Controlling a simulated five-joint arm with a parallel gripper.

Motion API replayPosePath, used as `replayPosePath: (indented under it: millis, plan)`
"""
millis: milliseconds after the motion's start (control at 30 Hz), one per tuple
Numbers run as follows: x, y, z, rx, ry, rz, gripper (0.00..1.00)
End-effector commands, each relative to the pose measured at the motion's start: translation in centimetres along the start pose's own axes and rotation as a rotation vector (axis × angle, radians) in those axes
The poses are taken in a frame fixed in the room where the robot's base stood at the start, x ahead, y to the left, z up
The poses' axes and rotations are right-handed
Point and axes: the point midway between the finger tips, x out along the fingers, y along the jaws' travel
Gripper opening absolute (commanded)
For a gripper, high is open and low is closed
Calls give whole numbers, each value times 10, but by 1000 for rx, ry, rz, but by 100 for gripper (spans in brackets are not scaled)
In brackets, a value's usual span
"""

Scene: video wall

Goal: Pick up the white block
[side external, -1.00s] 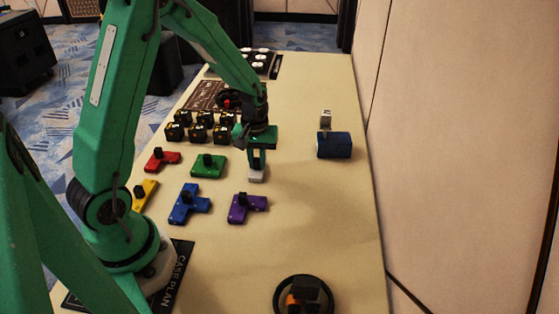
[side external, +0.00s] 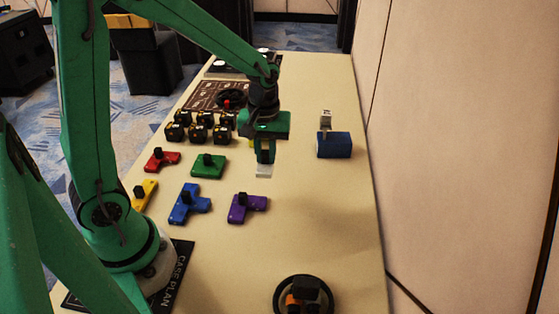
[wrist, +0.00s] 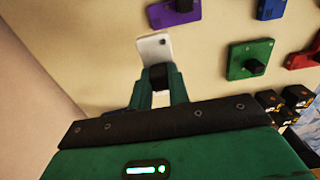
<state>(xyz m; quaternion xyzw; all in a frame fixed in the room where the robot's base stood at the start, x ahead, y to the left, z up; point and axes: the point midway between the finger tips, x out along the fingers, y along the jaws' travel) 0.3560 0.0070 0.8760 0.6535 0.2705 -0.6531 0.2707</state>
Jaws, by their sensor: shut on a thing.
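The white block (side external: 264,171) shows in the side external view as a small pale piece directly below my gripper (side external: 265,158), right of the green piece. In the wrist view, the white block (wrist: 153,46) sticks out beyond my fingertips (wrist: 156,80). A black part shows between the fingers, beside the block's near end. My gripper is shut on the white block. The fingers hide part of it, and I cannot tell exactly how high it is above the table.
Red (side external: 161,159), green (side external: 208,167), yellow (side external: 145,195), blue (side external: 189,204) and purple (side external: 247,208) knobbed pieces lie left and in front. Black cubes (side external: 198,132) stand behind them. A dark blue box (side external: 334,146) stands right. A round black stand (side external: 303,297) is at the front.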

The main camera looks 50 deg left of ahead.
Motion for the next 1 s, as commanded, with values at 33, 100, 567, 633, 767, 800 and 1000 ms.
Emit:
replayPosePath:
  millis: [33, 100, 567, 633, 767, 800, 1000]
  plan:
    - [-5, 4, 7, 4, 1, 1, 0]
    - [-10, 7, 14, 3, 1, 1, 0]
    - [-21, 15, 31, -1, 0, 0, 0]
    - [-21, 15, 31, -1, 0, 0, 0]
    - [-21, 15, 31, -1, 0, 0, 0]
    - [-21, 15, 31, -1, 0, 0, 0]
    - [-20, 15, 31, 0, 0, 0, 0]
